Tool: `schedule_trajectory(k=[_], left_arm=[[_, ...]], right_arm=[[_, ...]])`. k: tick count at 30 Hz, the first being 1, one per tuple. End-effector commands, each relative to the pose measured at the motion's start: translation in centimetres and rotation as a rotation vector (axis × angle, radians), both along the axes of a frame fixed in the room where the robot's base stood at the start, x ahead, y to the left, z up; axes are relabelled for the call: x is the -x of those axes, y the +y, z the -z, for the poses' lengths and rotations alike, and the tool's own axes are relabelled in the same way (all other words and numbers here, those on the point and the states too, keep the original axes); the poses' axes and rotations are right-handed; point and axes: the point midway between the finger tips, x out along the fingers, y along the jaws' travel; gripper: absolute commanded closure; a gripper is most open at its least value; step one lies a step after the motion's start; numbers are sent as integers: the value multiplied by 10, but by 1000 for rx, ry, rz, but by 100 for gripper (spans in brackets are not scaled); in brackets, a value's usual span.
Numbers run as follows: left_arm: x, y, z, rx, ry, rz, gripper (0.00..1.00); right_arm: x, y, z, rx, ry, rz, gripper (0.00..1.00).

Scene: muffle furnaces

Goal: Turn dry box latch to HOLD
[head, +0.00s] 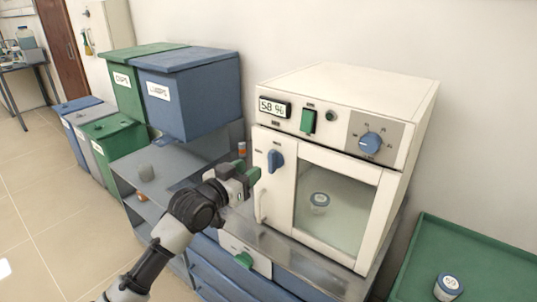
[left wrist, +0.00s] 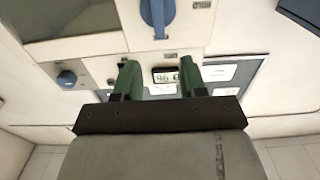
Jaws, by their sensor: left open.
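The dry box (head: 350,85) is a cream cabinet with a windowed door, which looks closed. Its latch is a blue handle (head: 276,160) at the door's upper left, standing roughly upright. The latch also shows at the top of the left wrist view (left wrist: 154,14), where the box appears upside down. Small labels beside the latch are too small to read. My left gripper (head: 250,176) has green fingers, open and empty, just left of the door and slightly below the latch, apart from it. The fingers also show in the left wrist view (left wrist: 159,80). My right gripper is not in view.
A digital display (head: 274,107), a green switch (head: 308,121) and a blue dial (head: 370,142) sit above the door. A lidded jar (head: 319,203) shows behind the window. Blue (head: 205,100) and green (head: 125,85) bins stand left. A green tray (head: 490,255) holds another jar (head: 447,286).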

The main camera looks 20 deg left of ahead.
Motion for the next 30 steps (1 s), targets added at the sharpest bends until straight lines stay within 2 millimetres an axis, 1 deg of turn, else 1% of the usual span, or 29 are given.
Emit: schedule_trajectory(k=[1, 6, 12, 18, 27, 29, 30], left_arm=[[-10, -4, -3, 1, -1, 0, 58], [-40, -15, -3, 1, 1, -1, 58], [-67, -24, -2, 0, 0, -1, 58], [-78, -28, 0, -1, 0, -1, 58], [-79, -29, 0, -1, 0, -1, 58], [-79, -29, 0, -1, 0, -1, 68], [-79, -29, 0, -1, 1, -1, 74]], right_arm=[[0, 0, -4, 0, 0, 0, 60], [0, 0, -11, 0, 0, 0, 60], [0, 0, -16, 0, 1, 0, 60], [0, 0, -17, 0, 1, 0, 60], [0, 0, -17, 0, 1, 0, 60], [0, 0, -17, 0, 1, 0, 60], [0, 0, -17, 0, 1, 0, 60]])
